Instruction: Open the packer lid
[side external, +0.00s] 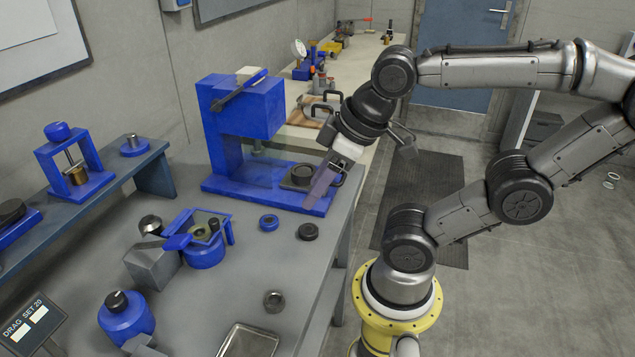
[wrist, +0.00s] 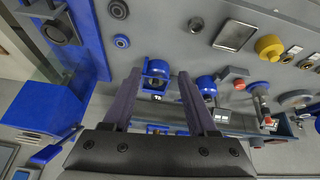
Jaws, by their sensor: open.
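A round blue fixture (side external: 205,255) with a square blue frame (side external: 230,230) and a blue tab sits on the grey bench; it looks most like the packer. It also shows in the wrist view (wrist: 157,76), beyond and between my fingertips. I cannot tell for sure which part is its lid or how far that lid is raised. My gripper (side external: 313,200) is open and empty, in the air in front of the big blue press, up and to the right of the fixture in the side view. The far finger is mostly hidden there.
The blue press (side external: 240,115) stands behind. A grey block (side external: 152,268) touches or nearly touches the fixture's left side. A blue ring (side external: 268,222), a black ring (side external: 308,231), a nut (side external: 274,301) and a tray (side external: 248,342) lie rightward and in front. A knobbed blue pot (side external: 126,318) stands front left.

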